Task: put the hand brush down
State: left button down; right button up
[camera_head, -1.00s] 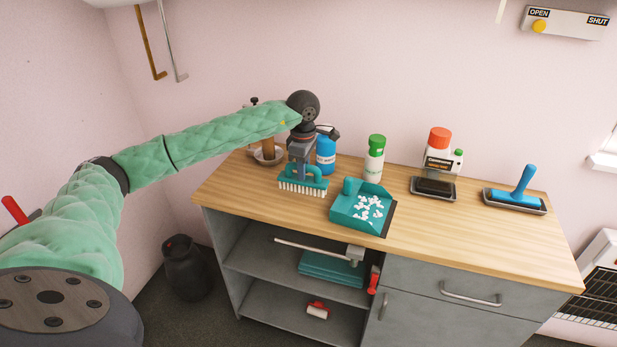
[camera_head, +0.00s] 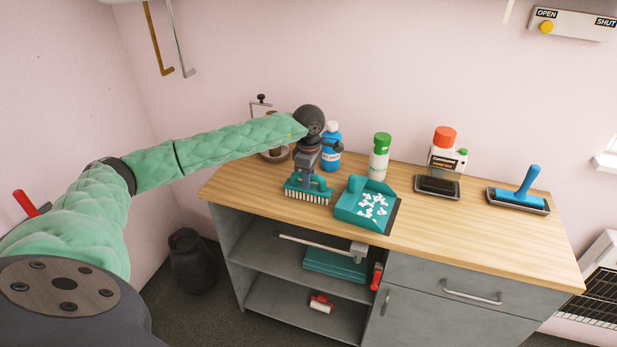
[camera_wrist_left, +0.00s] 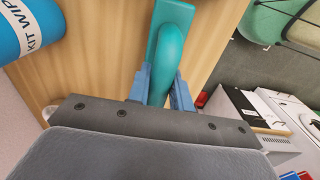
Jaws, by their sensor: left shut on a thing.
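The hand brush (camera_head: 309,196) is teal with white bristles and is at the left part of the wooden counter top (camera_head: 455,226), bristles facing down and to the front. My left gripper (camera_head: 305,174) is shut on its handle from above. In the left wrist view the teal handle (camera_wrist_left: 170,45) sits between the blue fingers of the left gripper (camera_wrist_left: 161,88). The bristles look at or just above the counter; I cannot tell if they touch. My right gripper is not in view.
A teal dustpan (camera_head: 356,209) with white scraps lies right beside the brush. A blue bottle (camera_head: 331,150) stands close behind the gripper, a green-capped bottle (camera_head: 379,160) further right. A pot (camera_head: 277,154) is behind left. The counter's front right is clear.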

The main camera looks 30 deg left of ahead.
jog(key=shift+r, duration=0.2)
pick_arm(q)
jog(key=c, duration=1.3)
grip_release()
jog(key=shift+o, duration=0.2)
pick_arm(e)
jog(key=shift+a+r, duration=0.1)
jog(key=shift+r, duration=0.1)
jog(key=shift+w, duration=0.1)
pick_arm(q)
jog(key=shift+r, duration=0.3)
notch_tip(320, 180, up, 4)
jog(key=shift+f+b, duration=0.1)
jog(key=shift+b, duration=0.9)
notch_tip(320, 180, up, 7)
jog(key=shift+b, duration=1.15)
jog(key=shift+r, duration=0.4)
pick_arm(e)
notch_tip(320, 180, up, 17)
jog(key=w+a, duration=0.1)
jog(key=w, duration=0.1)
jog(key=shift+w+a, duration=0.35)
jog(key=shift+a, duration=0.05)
